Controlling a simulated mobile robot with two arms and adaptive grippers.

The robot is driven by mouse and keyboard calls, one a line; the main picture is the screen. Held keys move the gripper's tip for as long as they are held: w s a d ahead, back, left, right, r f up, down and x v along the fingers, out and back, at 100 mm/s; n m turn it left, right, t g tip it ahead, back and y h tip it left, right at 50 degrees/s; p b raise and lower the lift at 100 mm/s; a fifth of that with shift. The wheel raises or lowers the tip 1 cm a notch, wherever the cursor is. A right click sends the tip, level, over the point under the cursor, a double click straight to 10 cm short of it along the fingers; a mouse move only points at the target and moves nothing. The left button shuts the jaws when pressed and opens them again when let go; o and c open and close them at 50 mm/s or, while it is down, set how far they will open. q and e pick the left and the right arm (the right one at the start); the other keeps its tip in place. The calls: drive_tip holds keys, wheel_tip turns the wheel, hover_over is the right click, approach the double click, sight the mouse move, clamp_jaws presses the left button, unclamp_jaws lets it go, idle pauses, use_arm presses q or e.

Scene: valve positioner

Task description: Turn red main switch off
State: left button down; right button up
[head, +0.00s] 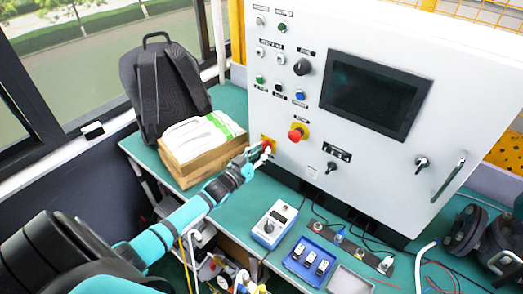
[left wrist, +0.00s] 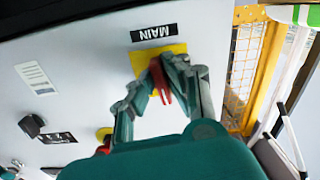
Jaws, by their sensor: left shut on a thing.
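The red main switch (head: 267,144) sits on a yellow plate at the lower left of the white control cabinet (head: 350,35). In the left wrist view the red switch handle (left wrist: 160,82) stands out from its yellow plate (left wrist: 143,60), beside the label MAIN (left wrist: 153,33). My left gripper (head: 262,153) reaches the switch from the left. In the left wrist view its fingers (left wrist: 162,88) are on both sides of the red handle and shut on it. The fingers hide part of the handle. My right gripper is in neither view.
A red mushroom button (head: 297,133) on yellow is just right of the switch. A cardboard box (head: 200,160) and a black backpack (head: 160,85) stand left of the cabinet. A blue-white meter (head: 274,224) and a blue tray (head: 309,262) lie in front on the green bench.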

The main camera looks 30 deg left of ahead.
use_arm(q)
drive_tip(key=shift+d+n, duration=0.15)
drive_tip(key=shift+n, duration=3.55)
drive_tip(key=c, duration=1.4)
unclamp_jaws()
drive_tip(key=shift+s, duration=0.1)
drive_tip(key=shift+o, duration=0.2)
drive_tip(key=s, duration=1.2)
drive_tip(key=shift+a, duration=0.45)
